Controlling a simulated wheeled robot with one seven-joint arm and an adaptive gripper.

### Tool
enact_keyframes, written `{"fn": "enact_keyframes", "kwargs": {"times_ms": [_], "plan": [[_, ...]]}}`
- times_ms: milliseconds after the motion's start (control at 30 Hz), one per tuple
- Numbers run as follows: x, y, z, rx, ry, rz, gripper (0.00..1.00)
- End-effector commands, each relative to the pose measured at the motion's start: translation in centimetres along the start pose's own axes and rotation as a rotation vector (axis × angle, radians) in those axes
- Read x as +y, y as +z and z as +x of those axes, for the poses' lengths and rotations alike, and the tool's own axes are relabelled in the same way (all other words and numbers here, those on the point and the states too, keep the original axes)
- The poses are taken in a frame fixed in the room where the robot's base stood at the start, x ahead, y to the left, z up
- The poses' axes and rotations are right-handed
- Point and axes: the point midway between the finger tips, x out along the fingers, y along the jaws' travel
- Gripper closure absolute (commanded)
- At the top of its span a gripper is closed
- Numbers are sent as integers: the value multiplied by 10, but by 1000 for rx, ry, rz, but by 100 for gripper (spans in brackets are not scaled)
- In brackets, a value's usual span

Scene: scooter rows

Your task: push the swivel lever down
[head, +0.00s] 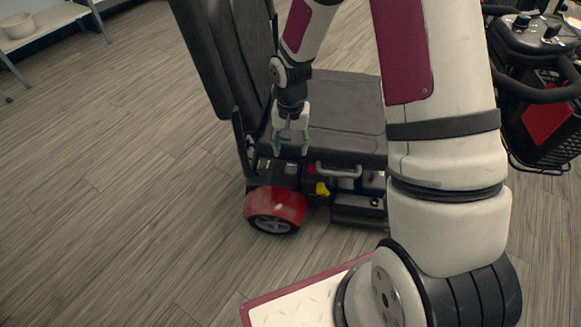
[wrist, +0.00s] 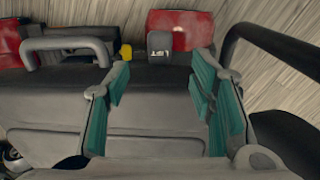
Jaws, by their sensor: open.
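A black scooter seat (head: 345,110) stands over a red and black scooter base in the head view. A small yellow lever end (head: 322,188) sticks out below the front edge of the seat; it also shows in the wrist view (wrist: 126,52). I cannot tell for certain that it is the swivel lever. My gripper (head: 291,148) points down at the seat's left front corner, above and left of the yellow part. In the wrist view my gripper (wrist: 163,75) has its teal fingers apart with nothing between them. The yellow part lies just beyond the left finger.
A grey loop handle (head: 338,168) is at the seat's front edge, close to the yellow part. A black part marked LIFT (wrist: 160,46) sits beside it. Another scooter (head: 545,90) stands at right.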

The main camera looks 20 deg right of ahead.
Motion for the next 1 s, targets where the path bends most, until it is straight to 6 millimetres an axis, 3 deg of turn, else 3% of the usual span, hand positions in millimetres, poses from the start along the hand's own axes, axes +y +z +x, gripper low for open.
{"fn": "enact_keyframes", "kwargs": {"times_ms": [100, 400, 600, 900, 1000], "plan": [[0, 1, 28, -3, 2, -1, 50], [0, 0, 76, -1, 0, -2, 50], [0, 0, 88, 0, 0, -1, 50], [0, 0, 88, 1, 0, -1, 50], [0, 0, 88, 1, 0, -1, 73]]}}
